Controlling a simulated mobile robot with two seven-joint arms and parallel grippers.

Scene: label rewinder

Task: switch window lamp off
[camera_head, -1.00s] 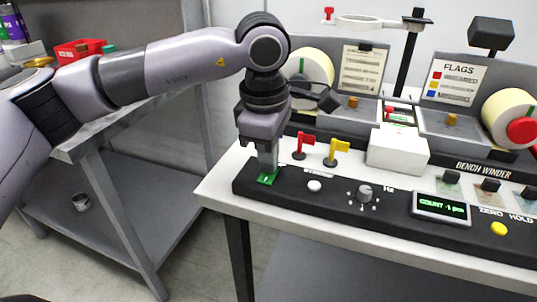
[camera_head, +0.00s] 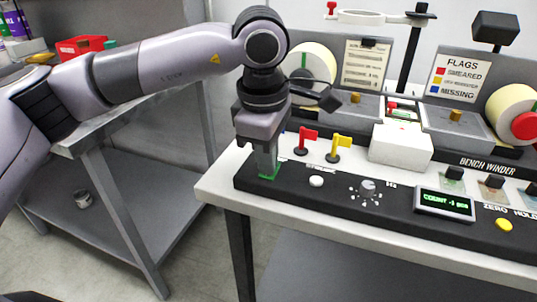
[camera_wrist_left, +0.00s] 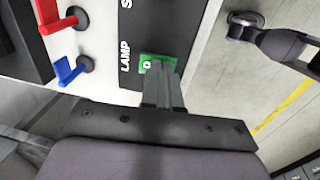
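The lamp switch (camera_wrist_left: 148,66) is a green rocker or plate with a white "0" mark, beside the white word LAMP on the black panel in the left wrist view. In the head view its green edge (camera_head: 270,177) shows at the panel's left end, mostly hidden under my left gripper (camera_head: 268,174). The left gripper points down, its fingers together, with the tips at the green switch. In the left wrist view the fingertips (camera_wrist_left: 160,68) overlap the green part; I cannot tell whether they press it. My right gripper is not in view.
Red (camera_head: 305,140) and yellow (camera_head: 337,146) flags stand behind the panel; a blue flag (camera_wrist_left: 68,70) shows in the left wrist view. A white button (camera_head: 316,181), grey knob (camera_head: 368,187) and count display (camera_head: 444,203) lie to the right. A white box (camera_head: 401,147) stands behind.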

